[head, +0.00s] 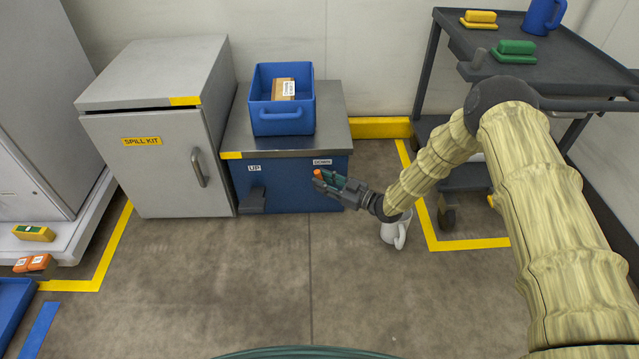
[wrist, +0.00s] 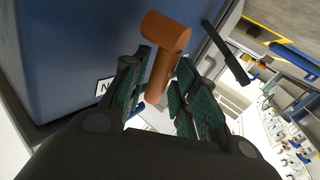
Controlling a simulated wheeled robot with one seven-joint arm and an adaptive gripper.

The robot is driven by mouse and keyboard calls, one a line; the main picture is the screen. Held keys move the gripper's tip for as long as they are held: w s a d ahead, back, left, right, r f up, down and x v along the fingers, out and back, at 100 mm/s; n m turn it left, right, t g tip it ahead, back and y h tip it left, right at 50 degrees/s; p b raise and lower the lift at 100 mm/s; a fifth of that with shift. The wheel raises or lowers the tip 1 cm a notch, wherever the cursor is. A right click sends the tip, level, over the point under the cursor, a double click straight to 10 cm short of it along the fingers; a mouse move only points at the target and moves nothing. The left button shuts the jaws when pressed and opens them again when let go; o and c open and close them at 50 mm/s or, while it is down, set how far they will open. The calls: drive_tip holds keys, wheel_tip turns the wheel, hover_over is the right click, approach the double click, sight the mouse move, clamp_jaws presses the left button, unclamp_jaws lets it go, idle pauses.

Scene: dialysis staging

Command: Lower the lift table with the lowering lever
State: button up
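The lift table (head: 290,185) has a blue body and a grey top. Its front carries an UP label above a dark pedal (head: 252,200) at the left and a DOWN label (head: 322,162) at the right. My gripper (head: 327,182) is at the front right, below the DOWN label. The lowering lever shows an orange tip in the head view (head: 319,173). In the wrist view the orange lever (wrist: 162,55) stands between my two open fingers (wrist: 160,85), with a gap at least on the left.
A blue crate (head: 283,129) holding a carton (head: 284,89) rests on the lift table. A spill kit cabinet (head: 150,165) stands left. A dark cart (head: 560,65) stands right. A white jug (head: 394,235) is on the floor by my arm. The front floor is clear.

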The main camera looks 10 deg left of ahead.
drive_tip(key=shift+x, duration=0.85)
clamp_jaws()
drive_tip(key=shift+d+m+t+y+b, duration=0.4)
drive_tip(key=shift+m+y+b, duration=0.05)
drive_tip(key=shift+m+y, duration=0.15)
drive_tip(key=shift+w+d+r+m+t+y, duration=0.1)
drive_tip(key=shift+d+r+m+t+y, duration=0.15)
drive_tip(key=shift+m+y, duration=0.2)
drive_tip(key=shift+f, duration=0.1)
